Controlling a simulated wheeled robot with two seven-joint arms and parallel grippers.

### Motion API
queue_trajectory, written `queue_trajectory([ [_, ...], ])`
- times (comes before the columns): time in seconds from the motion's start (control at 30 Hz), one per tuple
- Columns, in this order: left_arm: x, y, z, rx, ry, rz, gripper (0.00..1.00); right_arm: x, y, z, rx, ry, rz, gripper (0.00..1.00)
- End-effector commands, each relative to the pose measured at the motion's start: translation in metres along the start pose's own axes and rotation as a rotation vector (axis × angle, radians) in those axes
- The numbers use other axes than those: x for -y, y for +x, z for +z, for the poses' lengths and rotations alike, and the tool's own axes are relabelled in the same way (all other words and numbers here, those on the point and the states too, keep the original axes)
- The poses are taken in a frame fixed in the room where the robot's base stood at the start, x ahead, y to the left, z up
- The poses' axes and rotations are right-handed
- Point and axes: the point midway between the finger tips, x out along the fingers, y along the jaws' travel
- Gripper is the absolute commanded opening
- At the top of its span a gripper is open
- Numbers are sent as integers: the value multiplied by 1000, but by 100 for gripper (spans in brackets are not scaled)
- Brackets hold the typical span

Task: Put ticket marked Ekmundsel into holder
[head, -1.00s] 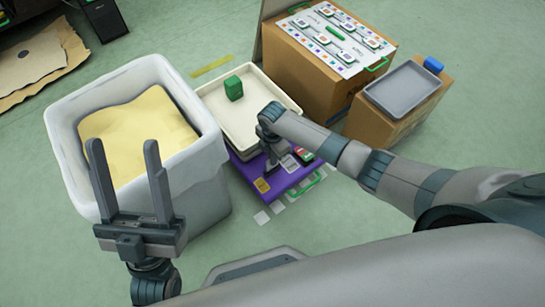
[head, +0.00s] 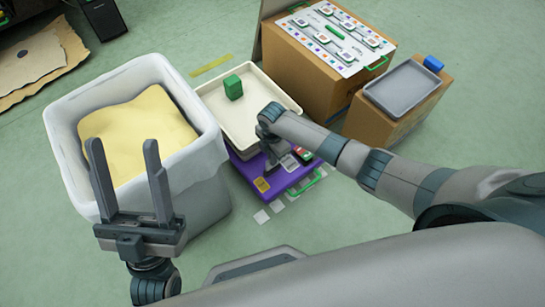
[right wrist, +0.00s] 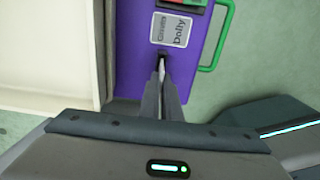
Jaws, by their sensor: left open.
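My right gripper (right wrist: 163,85) points down over the purple dolly (right wrist: 135,55). In the right wrist view its fingers are close together, with a thin pale sliver (right wrist: 162,68) between the tips, like a ticket seen edge-on. No print shows on it, so I cannot read Ekmundsel. A grey-framed label reading Dolly (right wrist: 172,29) lies just beyond the fingertips. I cannot make out which part is the holder. My left gripper (head: 130,170) is open and empty in front of the white bin.
The white bin (head: 205,195) with yellow contents stands left. A cream tray (head: 290,100) with a green block (head: 233,87) sits behind my right gripper. Cardboard boxes (head: 300,80) with a printed board (head: 335,40) and a grey tray (head: 403,88) stand right. White squares mark the floor.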

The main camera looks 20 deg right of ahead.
Motion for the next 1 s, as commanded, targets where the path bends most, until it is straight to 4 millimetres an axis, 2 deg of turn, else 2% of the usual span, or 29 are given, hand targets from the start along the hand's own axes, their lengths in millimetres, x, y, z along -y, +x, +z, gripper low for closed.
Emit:
queue_trajectory([
  [1.0,0,-2,1,-1,0,0,56,0,7,0,0,0,0,0],
])
